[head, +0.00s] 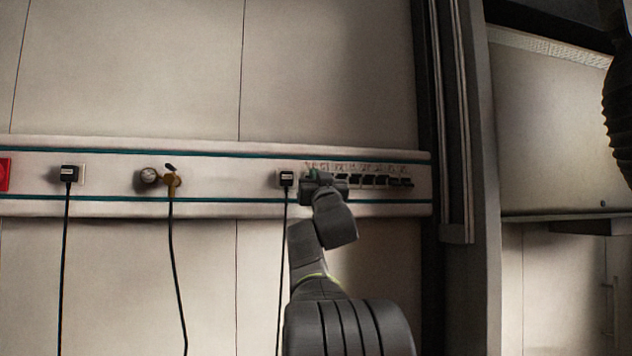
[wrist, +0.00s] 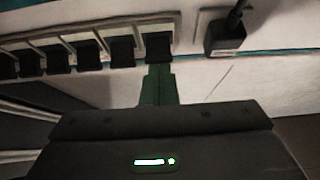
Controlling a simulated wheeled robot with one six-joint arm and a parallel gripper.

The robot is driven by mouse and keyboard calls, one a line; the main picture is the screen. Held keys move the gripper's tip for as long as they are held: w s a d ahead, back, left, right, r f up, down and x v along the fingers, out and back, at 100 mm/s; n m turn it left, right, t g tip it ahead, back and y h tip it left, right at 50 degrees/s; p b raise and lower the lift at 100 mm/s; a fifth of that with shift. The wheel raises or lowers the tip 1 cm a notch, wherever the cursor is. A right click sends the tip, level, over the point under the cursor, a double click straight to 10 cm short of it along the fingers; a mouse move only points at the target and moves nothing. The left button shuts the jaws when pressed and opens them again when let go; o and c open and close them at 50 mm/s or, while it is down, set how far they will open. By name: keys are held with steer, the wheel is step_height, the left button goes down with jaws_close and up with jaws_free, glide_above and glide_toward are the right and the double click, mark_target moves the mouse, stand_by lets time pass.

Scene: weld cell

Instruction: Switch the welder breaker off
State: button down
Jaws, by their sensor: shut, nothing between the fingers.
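A row of breakers with black toggles (head: 368,180) sits at the right end of the wall rail. Small labels stand above them, too small to read, so I cannot tell which one is the welder breaker. My gripper (head: 314,175) is at the left end of this row and hides part of it. In the wrist view my green fingers (wrist: 159,72) are shut and empty. Their tips are at the lower edge of the end breaker's black toggle (wrist: 158,46), the one nearest the plug. I cannot tell whether they touch it.
A black plug (head: 287,179) with a hanging cord is just left of my gripper; it also shows in the wrist view (wrist: 226,36). Further left are a brass-coloured connector (head: 171,180), another black plug (head: 69,174) and a red box (head: 4,174). A dark post (head: 455,120) stands right.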

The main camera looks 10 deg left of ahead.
steer(key=shift+f+t+y+b, duration=0.5)
steer(key=shift+t+b, duration=0.3)
steer(key=shift+b, duration=1.35)
steer(key=shift+w+f+t+b, duration=0.1)
steer(key=shift+f+t+b, duration=0.5)
steer(key=shift+b, duration=0.55)
steer(key=shift+r, duration=0.35)
steer(key=s+d+f, duration=0.3)
steer(key=s+f, duration=0.2)
steer(key=s, duration=0.2)
steer(key=shift+s+b, duration=0.25)
steer(key=shift+b, duration=0.2)
steer(key=p+x, duration=0.1)
steer(key=x, duration=0.5)
steer(key=shift+r, duration=0.3)
